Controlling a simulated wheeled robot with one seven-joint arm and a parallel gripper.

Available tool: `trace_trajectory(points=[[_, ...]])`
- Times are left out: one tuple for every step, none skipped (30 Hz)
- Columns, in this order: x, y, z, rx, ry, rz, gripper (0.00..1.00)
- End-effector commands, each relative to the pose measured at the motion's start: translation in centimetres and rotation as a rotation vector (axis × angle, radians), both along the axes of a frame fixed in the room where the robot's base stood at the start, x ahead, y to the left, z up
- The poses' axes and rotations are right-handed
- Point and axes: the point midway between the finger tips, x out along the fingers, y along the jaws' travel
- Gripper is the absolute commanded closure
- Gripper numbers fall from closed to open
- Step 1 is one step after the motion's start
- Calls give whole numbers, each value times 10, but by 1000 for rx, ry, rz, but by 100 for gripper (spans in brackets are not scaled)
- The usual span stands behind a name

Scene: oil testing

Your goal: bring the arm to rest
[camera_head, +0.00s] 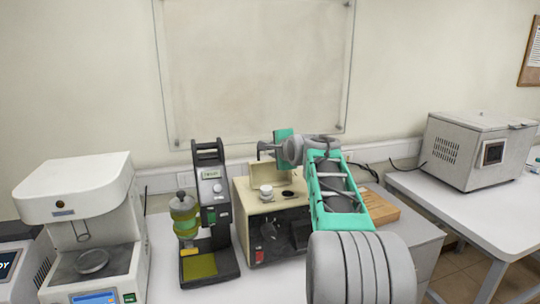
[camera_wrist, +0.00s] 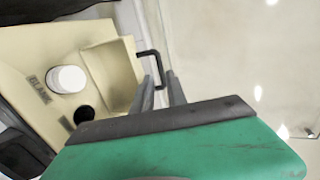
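My arm reaches up and away from the front in the head view, with its green forearm (camera_head: 338,190) in front of the cream tester. My gripper (camera_head: 262,148) is raised above the cream tester, with its fingers towards the left. In the wrist view the two grey fingers (camera_wrist: 164,84) are a little apart. A thin black bent bar (camera_wrist: 148,53) shows at their tips; I cannot tell whether it touches them or lies behind. I see no vessel between the fingers.
The cream tester (camera_head: 275,220) has a white cap (camera_head: 266,191) and a dark hole on top. A black stand (camera_head: 212,220) with a green-yellow jar (camera_head: 186,218) and a white instrument (camera_head: 95,205) stand left. A grey box (camera_head: 470,150) stands on the right table. The wall has a clear panel (camera_head: 255,65).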

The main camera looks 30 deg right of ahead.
Motion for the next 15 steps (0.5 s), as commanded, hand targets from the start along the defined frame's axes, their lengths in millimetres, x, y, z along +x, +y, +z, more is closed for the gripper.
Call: trace_trajectory(points=[[-5, 0, 0, 0, 0, -1, 82], [-6, 1, 1, 1, 1, -1, 82], [-8, 1, 1, 1, 1, -1, 82], [-8, 1, 2, 1, 1, -1, 82], [-8, 1, 2, 1, 1, 0, 82], [-8, 1, 2, 1, 1, 0, 82], [-8, 1, 2, 1, 1, 0, 82], [-8, 1, 2, 1, 1, 0, 82], [-8, 1, 2, 1, 1, 0, 82], [-8, 1, 2, 1, 1, 0, 82], [-8, 1, 2, 1, 1, 0, 82], [-8, 1, 2, 1, 1, 0, 82], [-8, 1, 2, 0, 1, 0, 82], [-8, 3, 2, -3, 4, 2, 82], [-10, 8, 1, -16, 15, 12, 82]])
